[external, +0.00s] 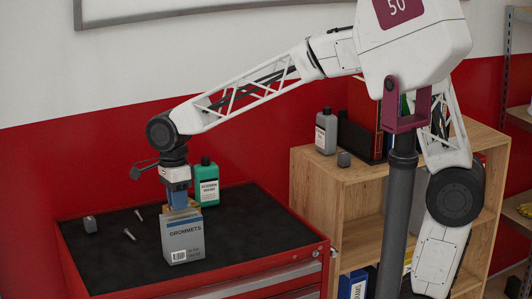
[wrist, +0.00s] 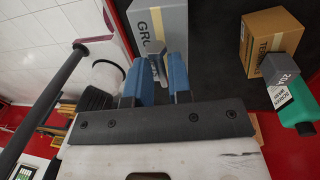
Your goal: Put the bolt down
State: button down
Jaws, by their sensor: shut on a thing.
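My gripper (external: 178,200) points down just above the grey GROMMETS box (external: 183,241) on the tool cabinet. In the wrist view my gripper's blue fingers (wrist: 154,82) are closed around a small grey metal piece, which looks like the bolt (wrist: 157,66). The GROMMETS box (wrist: 162,20) lies beyond the fingertips there. In the external view the fingers hide the held piece. Two other bolts lie on the black mat to the left, one farther back (external: 138,214) and one nearer (external: 129,235).
A grey block (external: 90,224) sits on the mat's left (external: 105,262). A green bottle (external: 207,184) stands behind the GROMMETS box, and a brown carton (wrist: 266,33) stands close by. The mat's left half is mostly clear. A wooden shelf (external: 330,172) stands to the right.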

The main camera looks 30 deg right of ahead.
jog(key=shift+f, duration=0.7)
jog(key=shift+f, duration=0.15)
jog(key=c, duration=1)
grip_release()
jog(key=shift+c, duration=0.2)
notch_tip(320, 180, up, 12)
jog(key=w, duration=0.1)
jog(key=shift+w, duration=0.25)
